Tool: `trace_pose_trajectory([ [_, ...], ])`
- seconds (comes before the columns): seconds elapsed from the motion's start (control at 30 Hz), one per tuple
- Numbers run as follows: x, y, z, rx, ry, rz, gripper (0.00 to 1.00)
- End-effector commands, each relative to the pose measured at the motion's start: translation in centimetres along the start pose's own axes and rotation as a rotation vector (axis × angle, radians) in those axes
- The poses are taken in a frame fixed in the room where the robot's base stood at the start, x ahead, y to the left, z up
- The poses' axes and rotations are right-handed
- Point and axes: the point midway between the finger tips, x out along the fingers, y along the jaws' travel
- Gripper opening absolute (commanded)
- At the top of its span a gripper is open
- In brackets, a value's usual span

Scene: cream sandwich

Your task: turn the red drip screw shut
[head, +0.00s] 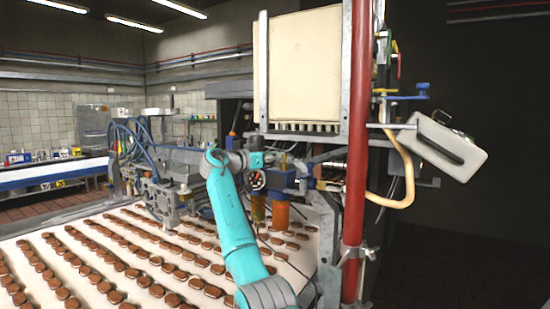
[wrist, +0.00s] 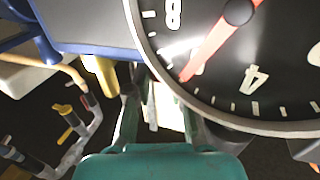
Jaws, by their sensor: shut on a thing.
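My teal arm reaches over the belt to the machine in the head view, with my gripper (head: 257,160) beside a round dial gauge (head: 257,181). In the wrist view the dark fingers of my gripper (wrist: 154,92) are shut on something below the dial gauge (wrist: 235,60). The gauge rim covers part of the fingers, and what they hold cannot be made out. The red drip screw cannot be made out in either view. The long red piece on the dial is its needle (wrist: 215,40).
The white belt (head: 85,262) carries rows of brown biscuits (head: 145,280). A red upright post (head: 357,150) and a cream hopper (head: 300,70) stand right of my arm. In the wrist view a blue-edged housing (wrist: 85,25) and yellow-handled valves (wrist: 68,118) lie close to the left.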

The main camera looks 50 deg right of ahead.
Motion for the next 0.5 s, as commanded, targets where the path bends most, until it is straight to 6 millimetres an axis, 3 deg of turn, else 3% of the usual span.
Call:
trace_pose_trajectory([
  [0.5, -0.07, -0.09, 0.05, 0.000, 0.003, 0.086, 0.00],
])
